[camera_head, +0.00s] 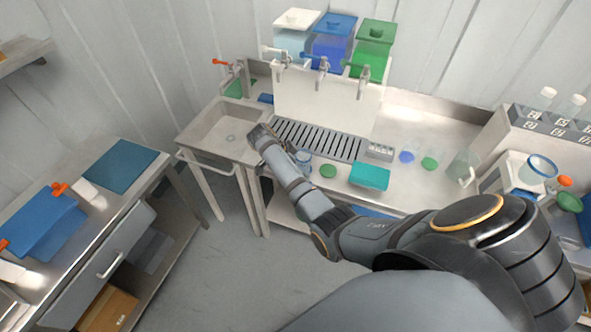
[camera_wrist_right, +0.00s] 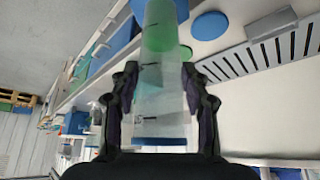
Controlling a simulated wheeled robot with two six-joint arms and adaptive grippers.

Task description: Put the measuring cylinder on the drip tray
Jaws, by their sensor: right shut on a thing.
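The measuring cylinder (camera_wrist_right: 160,95) is clear with dark marks. It sits between the two dark fingers of my right gripper (camera_wrist_right: 160,110), which is shut on it. In the head view, my right wrist hides most of this gripper at the left front of the drip tray. A clear, bluish piece (camera_head: 303,158) beside my forearm appears to be the cylinder. The drip tray (camera_head: 335,147) is a grey slatted strip under the taps; it also shows in the right wrist view (camera_wrist_right: 237,62), beyond and right of the cylinder. Its slats look clear. My left gripper is out of view.
A sink (camera_head: 222,130) lies left of the tray. White, blue and green tanks with taps (camera_head: 325,68) stand above it. A green disc (camera_head: 328,171), a teal box (camera_head: 370,176), a small labelled block (camera_head: 380,151) and a glass beaker (camera_head: 463,166) occupy the counter.

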